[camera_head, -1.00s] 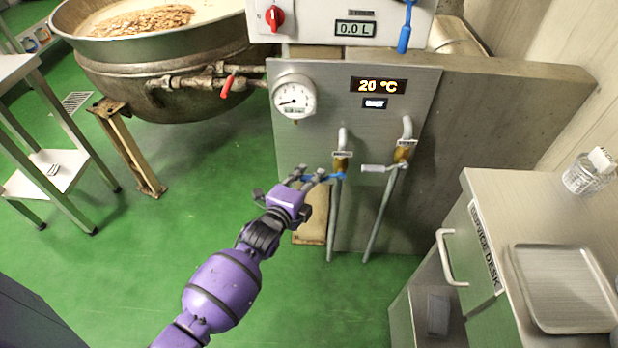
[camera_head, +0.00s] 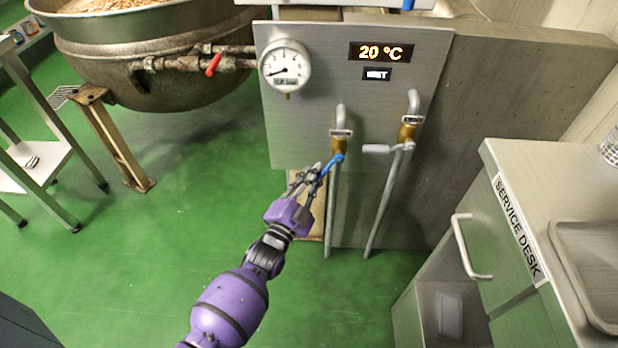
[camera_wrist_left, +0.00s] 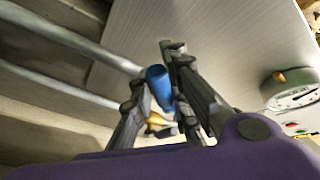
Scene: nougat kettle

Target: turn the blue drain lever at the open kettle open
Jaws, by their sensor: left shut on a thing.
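The blue drain lever (camera_head: 335,161) sits on the brass valve (camera_head: 338,145) of the left pipe on the steel panel (camera_head: 300,140). It slants down and to the left from the valve. My left gripper (camera_head: 316,171) is shut on the lever's free end. In the left wrist view the blue lever (camera_wrist_left: 158,84) shows between the two fingers (camera_wrist_left: 160,95). The large open kettle (camera_head: 150,65) stands at the upper left, with its rim cut off by the frame. My right gripper is not in view.
A second valve with a grey lever (camera_head: 378,149) is close to the right. A pressure gauge (camera_head: 285,66) and a 20 °C display (camera_head: 381,52) are above. A red-handled valve (camera_head: 213,66) is on the kettle pipe.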

